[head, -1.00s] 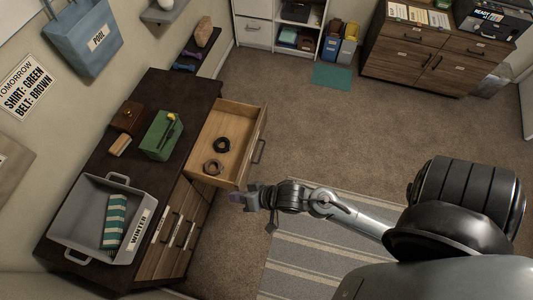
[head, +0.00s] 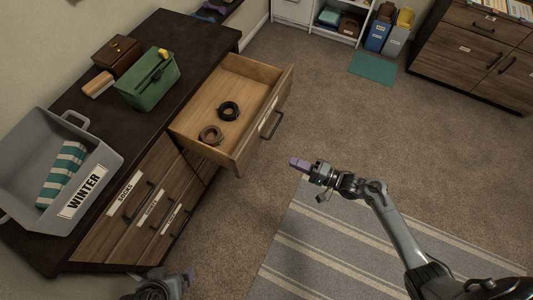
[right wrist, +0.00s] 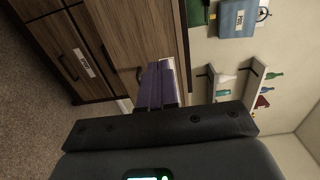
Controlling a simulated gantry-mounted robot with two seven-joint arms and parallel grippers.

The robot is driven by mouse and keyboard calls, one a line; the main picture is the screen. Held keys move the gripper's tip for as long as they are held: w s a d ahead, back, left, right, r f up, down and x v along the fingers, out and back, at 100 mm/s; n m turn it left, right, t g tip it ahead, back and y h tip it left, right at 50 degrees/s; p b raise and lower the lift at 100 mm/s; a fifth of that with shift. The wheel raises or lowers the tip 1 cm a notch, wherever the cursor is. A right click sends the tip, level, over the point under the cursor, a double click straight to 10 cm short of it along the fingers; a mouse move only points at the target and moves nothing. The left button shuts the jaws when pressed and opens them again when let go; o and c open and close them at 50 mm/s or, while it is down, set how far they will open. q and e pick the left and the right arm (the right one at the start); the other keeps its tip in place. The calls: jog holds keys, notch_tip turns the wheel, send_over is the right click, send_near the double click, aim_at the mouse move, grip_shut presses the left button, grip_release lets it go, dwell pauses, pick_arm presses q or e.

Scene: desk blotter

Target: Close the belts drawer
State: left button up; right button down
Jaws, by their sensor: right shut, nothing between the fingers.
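The open drawer (head: 246,147) sticks out from the dark dresser (head: 205,38). A black coiled belt (head: 229,103) and a brown coiled belt (head: 204,139) lie inside it.
Shut labelled drawers (head: 136,206) lie below the grey WINTER bin (head: 108,160). A green box (head: 148,88) and a brown box (head: 117,55) stand on the dresser top. Carpet (head: 330,110) is clear right of the drawer, with a striped rug (head: 345,250) nearer.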

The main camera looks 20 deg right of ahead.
aim_at(251, 142)
jog(key=b+x, duration=0.1)
jog(key=x, duration=0.3)
jog(key=b+x, duration=0.1)
jog(key=x, duration=0.4)
jog(key=b+x, duration=0.2)
jog(key=x, duration=0.3)
jog(key=shift+w+d+f, duration=0.25)
jog(key=shift+w+f, duration=0.15)
jog(key=shift+w, duration=0.05)
pick_arm(q)
notch_tip(251, 142, down, 5)
jog(key=shift+f, duration=0.2)
pick_arm(e)
jog(key=shift+w+a, duration=0.25)
pick_arm(q)
jog(key=shift+a, duration=0.1)
pick_arm(e)
jog(key=shift+w+r, duration=0.1)
jog(key=shift+w, duration=0.05)
